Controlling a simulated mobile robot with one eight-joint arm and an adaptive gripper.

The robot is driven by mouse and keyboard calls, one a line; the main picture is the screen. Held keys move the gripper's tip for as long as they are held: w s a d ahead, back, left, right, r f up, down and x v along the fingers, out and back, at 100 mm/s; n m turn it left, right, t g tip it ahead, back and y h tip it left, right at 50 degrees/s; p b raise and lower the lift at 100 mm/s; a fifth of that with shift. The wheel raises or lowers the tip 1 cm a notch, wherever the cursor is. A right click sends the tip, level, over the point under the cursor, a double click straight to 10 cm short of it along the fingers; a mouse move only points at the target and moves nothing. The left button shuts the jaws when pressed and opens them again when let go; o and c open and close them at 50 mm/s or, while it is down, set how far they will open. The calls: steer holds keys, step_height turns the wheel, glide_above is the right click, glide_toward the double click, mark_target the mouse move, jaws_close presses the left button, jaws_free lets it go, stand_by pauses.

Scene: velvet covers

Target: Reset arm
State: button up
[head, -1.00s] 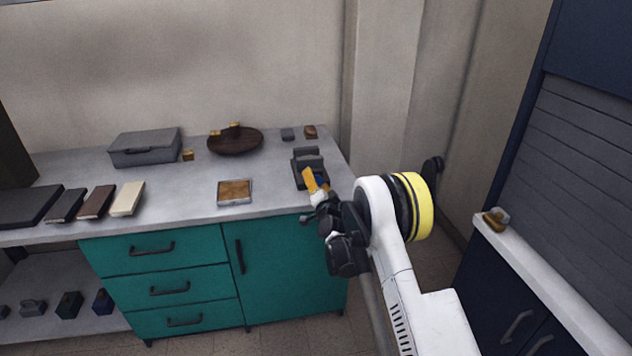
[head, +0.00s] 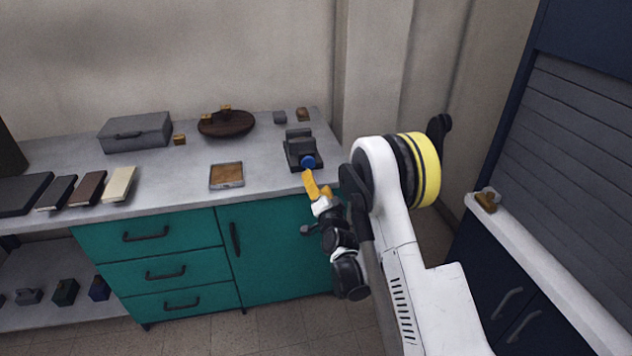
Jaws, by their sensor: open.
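My gripper (head: 311,186), with yellow fingers, is in the head view at the front right of the counter. It is open, and I see nothing between its fingers. It is just in front of the counter's front edge, and the arm reaches up from the lower right. Past its fingertips, a dark grey device with a blue round part (head: 300,150) stands on the counter (head: 190,182). The gripper looks apart from it.
The counter has teal drawers (head: 150,237) and a teal door below. On it are a grey box (head: 136,132), a dark round tray (head: 227,126), a small framed tile (head: 226,176) and several book-like blocks (head: 88,188). A dark blue cabinet with a ledge (head: 545,262) stands at right.

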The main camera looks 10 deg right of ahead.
steer(key=s+a+r+n+g+y, duration=0.1)
steer(key=s+a+r+n+g, duration=0.15)
steer(key=s+r, duration=0.45)
steer(key=s+a+r+n+g+y, duration=0.1)
steer(key=s+r+n+g, duration=0.3)
steer(key=r, duration=0.5)
steer(key=s+d+f+n+g+h, duration=0.1)
steer(key=s+n+g, duration=0.1)
steer(key=s, duration=1.3)
steer(key=s+d+f+n+g+h, duration=0.1)
steer(key=s+d+g, duration=0.1)
steer(key=s, duration=1.4)
steer(key=shift+d+f+n, duration=0.2)
steer(key=shift+f+n, duration=0.15)
steer(key=shift+s, duration=0.1)
